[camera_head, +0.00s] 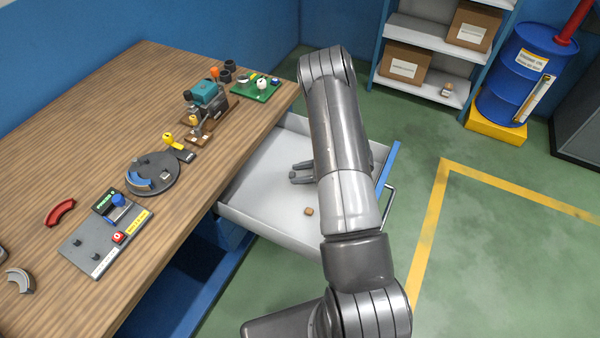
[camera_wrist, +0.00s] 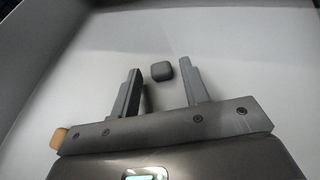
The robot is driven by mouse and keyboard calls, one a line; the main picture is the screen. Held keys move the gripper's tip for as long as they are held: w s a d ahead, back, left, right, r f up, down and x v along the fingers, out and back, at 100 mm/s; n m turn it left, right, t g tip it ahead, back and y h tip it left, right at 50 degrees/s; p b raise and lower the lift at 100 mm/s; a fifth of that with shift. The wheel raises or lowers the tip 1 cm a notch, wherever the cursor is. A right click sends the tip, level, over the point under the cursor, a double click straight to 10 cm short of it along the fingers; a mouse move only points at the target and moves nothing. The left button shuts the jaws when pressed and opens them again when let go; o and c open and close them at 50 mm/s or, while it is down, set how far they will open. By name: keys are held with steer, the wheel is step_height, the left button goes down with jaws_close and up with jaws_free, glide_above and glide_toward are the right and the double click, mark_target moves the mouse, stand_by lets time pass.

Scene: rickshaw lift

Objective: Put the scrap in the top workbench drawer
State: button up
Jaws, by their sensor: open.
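The workbench drawer (camera_head: 262,185) is pulled open, its pale floor exposed. My gripper (camera_head: 297,173) is inside it, low over the floor. In the wrist view, my open gripper (camera_wrist: 160,82) has a small dark grey block (camera_wrist: 162,71) between its fingertips, with gaps to both fingers. The block appears to rest on the drawer floor. A small orange-brown block (camera_head: 308,211) lies in the drawer nearer the front of the picture; it also shows at the left in the wrist view (camera_wrist: 59,138). I cannot tell which block is the scrap. My arm hides part of the drawer.
The wooden workbench (camera_head: 110,110) holds a switch panel (camera_head: 105,240), a round grey plate (camera_head: 153,173), a teal-topped machine (camera_head: 205,95) and a green board (camera_head: 255,88). The drawer's blue front and handle (camera_head: 388,197) stand to the right. A shelf (camera_head: 430,80) and blue barrel (camera_head: 527,70) are farther back.

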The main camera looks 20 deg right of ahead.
steer(key=v, duration=0.3)
steer(key=shift+d, duration=0.15)
step_height(320, 180, up, 7)
step_height(320, 180, up, 11)
steer(key=n+g, duration=0.3)
steer(key=n, duration=0.2)
glide_above(293, 173)
steer(key=s, duration=0.5)
steer(key=s+a+r+n+g+h, duration=0.2)
steer(key=s+a+r+n+h, duration=0.1)
steer(key=s+a+r+n, duration=0.4)
steer(key=s+d+r+n+t+h, duration=0.3)
steer(key=s+r+n+h, duration=0.6)
steer(key=s+r, duration=0.6)
steer(key=shift+s+d+n+t, duration=0.2)
steer(key=shift+n+t, duration=0.6)
steer(key=shift+t, duration=0.4)
steer(key=shift+o, duration=0.5)
